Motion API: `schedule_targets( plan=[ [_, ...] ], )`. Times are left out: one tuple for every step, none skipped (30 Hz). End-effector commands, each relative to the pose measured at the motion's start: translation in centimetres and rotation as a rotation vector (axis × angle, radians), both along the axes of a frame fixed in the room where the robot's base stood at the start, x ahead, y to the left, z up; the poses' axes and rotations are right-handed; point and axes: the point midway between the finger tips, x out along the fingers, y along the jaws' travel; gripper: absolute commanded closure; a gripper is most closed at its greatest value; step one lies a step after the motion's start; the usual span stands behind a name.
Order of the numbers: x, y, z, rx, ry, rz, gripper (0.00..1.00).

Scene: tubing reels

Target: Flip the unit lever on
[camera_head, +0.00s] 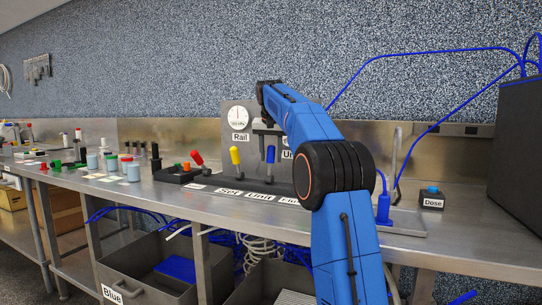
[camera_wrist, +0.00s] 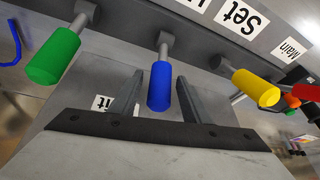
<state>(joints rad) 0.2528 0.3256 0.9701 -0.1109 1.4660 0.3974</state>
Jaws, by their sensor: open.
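The blue-handled lever (camera_head: 270,154) stands on the panel base behind the "Unit" label (camera_head: 261,197). In the wrist view, the blue handle (camera_wrist: 159,88) lies between the two fingers of my gripper (camera_wrist: 158,78). The gripper is open, with a gap visible on each side of the handle. In the head view, my gripper (camera_head: 268,130) is just above the blue handle, partly hidden by my arm. The yellow lever (camera_head: 235,155) and red lever (camera_head: 196,157) stand to its left. A green lever (camera_wrist: 54,56) shows only in the wrist view.
A gauge panel (camera_head: 228,135) rises behind the levers. A Dose button box (camera_head: 431,198) sits on the bench at right. Jars and small colored items (camera_head: 133,172) crowd the bench at left. A drawer marked Blue (camera_head: 150,270) is below.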

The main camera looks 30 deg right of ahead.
Motion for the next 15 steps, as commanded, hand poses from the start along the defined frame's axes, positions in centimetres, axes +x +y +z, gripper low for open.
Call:
schedule_targets(
  plan=[
    [0.0, 0.0, 0.01, 0.0, 0.0, 0.0, 0.57],
    [0.0, 0.0, 0.01, 0.0, 0.0, 0.0, 0.57],
    [0.0, 0.01, 0.01, 0.0, 0.0, 0.0, 0.59],
    [0.0, 0.01, 0.01, 0.0, 0.0, 0.0, 0.67],
    [0.0, 0.01, 0.02, 0.0, 0.0, 0.0, 0.74],
    [0.0, 0.01, 0.02, 0.0, 0.0, 0.0, 0.83],
    [0.0, 0.01, 0.02, 0.0, 0.0, 0.0, 0.91],
    [0.0, 0.01, 0.02, 0.0, 0.0, 0.0, 0.98],
    [0.0, 0.01, 0.02, 0.0, 0.0, 0.0, 1.0],
    [0.0, 0.01, 0.02, 0.0, 0.0, 0.0, 1.0],
    [0.0, 0.01, 0.02, 0.0, 0.0, 0.0, 1.0],
    [-0.01, 0.02, 0.02, 0.0, 0.0, 0.0, 1.0],
    [-0.02, 0.04, 0.03, -0.001, -0.001, 0.0, 1.0],
    [-0.03, 0.05, 0.03, -0.002, -0.001, 0.0, 1.0],
    [-0.07, 0.09, 0.04, -0.004, -0.003, 0.0, 1.0]
  ],
)
